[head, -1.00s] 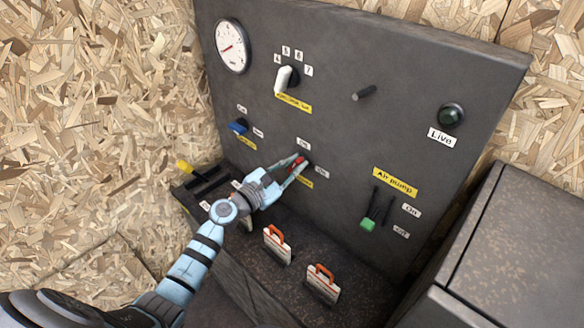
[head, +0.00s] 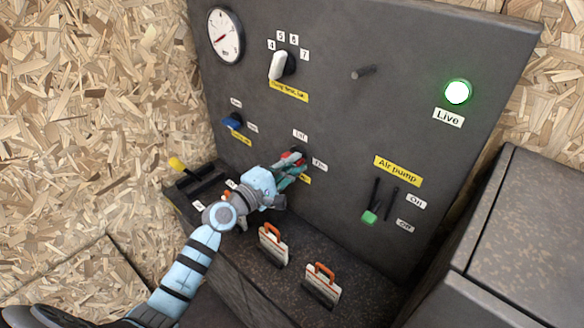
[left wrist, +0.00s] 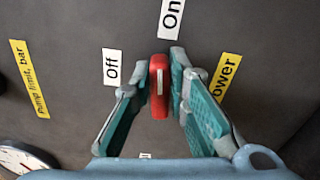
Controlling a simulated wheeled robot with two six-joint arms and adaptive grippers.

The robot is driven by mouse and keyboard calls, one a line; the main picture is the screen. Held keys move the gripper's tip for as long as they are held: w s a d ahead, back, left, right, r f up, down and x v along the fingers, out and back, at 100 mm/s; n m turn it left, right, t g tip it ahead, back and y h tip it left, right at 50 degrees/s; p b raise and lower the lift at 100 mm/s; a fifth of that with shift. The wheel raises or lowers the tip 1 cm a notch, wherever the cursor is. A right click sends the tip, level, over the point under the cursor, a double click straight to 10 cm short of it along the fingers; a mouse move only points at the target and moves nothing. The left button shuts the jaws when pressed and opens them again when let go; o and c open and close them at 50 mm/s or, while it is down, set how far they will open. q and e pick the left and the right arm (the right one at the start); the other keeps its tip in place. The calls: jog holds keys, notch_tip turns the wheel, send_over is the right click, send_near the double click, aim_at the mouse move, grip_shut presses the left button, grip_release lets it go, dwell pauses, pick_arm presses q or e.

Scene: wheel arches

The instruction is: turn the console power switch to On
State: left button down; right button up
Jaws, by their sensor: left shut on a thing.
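The red power switch (left wrist: 155,105) is a knob on the dark console panel (head: 340,120), with an Off label (left wrist: 110,66) and an On label (left wrist: 171,18) beside it. In the left wrist view its white mark runs up the picture, towards On. My left gripper (head: 293,163) is shut on the knob; its teal fingers (left wrist: 161,92) stand on either side of it and partly hide it. The yellow Power label (left wrist: 227,80) is partly covered by a finger. The Live lamp (head: 457,92) at the upper right glows green-white. My right gripper is not in view.
The panel also bears a gauge (head: 225,36), a white selector (head: 278,66), a blue knob (head: 232,122) and the green-handled air pump lever (head: 370,217). A yellow-handled lever (head: 178,164) stands left. Two orange-handled switches (head: 272,245) (head: 322,285) rise from the ledge below.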

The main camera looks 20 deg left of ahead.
pick_arm(q)
jog(key=shift+f+m+b, duration=0.25)
jog(key=shift+m+b, duration=0.2)
jog(key=shift+m, duration=0.35)
jog(key=c, duration=1.6)
grip_release()
jog(key=shift+o, duration=0.2)
jog(key=v, duration=1.2)
